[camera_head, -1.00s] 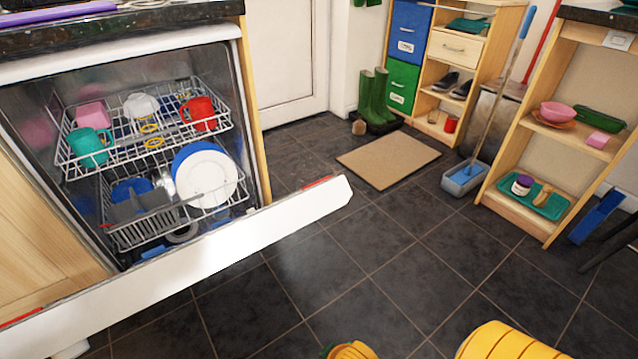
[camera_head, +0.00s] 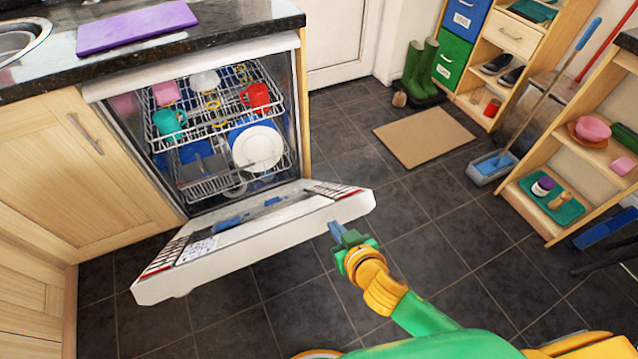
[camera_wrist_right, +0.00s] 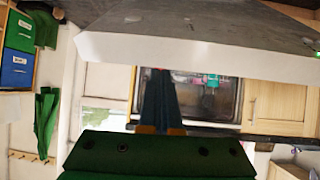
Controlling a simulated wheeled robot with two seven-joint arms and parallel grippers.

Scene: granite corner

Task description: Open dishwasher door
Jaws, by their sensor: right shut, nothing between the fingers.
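The dishwasher door (camera_head: 255,232) hangs well open, its inner face with the blue detergent parts turned up. Its outer edge also crosses the top of the right wrist view (camera_wrist_right: 200,52). Inside the dishwasher, two wire racks (camera_head: 205,180) hold dishes. My right gripper (camera_head: 334,228) is at the door's near right corner, just outside or below its edge. Its blue fingers are shut and empty; they also show in the right wrist view (camera_wrist_right: 160,98). I cannot tell whether they touch the door. My left gripper is not in view.
A black counter (camera_head: 60,62) with a purple board (camera_head: 138,25) lies above the dishwasher. Dark floor tiles (camera_head: 440,250) are free to the right. A brown mat (camera_head: 425,136), green boots (camera_head: 422,70), a blue dustpan (camera_head: 492,166) and wooden shelves (camera_head: 560,165) stand further right.

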